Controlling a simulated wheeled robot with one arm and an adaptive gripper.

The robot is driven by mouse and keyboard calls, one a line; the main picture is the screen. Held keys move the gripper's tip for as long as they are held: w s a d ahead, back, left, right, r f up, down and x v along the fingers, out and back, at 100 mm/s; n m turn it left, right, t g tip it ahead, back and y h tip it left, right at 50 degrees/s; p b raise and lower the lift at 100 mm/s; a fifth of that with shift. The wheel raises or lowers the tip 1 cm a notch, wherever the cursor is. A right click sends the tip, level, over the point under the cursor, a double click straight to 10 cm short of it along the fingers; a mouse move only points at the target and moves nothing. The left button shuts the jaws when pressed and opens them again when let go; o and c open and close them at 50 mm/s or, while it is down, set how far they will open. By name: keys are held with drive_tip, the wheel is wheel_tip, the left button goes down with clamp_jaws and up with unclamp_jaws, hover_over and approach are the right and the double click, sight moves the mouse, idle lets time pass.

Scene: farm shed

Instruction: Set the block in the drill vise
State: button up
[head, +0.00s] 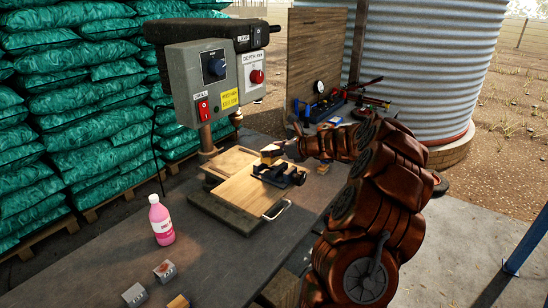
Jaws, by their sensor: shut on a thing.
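The drill vise (288,178) is dark and sits on a wooden board (245,190) on the drill press base. My gripper (273,151) reaches in from the right, just above the vise. It is shut on a small wood-coloured block (269,160), which is partly covered by the fingers. The block is at or just over the vise jaws. I cannot tell from this view whether it touches them or sits between them.
The drill press head (212,80) stands over the back of the board. A pink bottle (161,222) and several small blocks (165,271) are on the bench's left front. Tools (325,106) stand at the far end. The bench middle is clear.

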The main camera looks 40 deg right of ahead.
sight(276, 158)
drive_tip(key=shift+f+p, duration=0.45)
drive_tip(key=shift+f, duration=1.3)
drive_tip(key=o, duration=1.2)
drive_tip(key=shift+f, duration=0.1)
drive_tip(key=shift+c, duration=0.2)
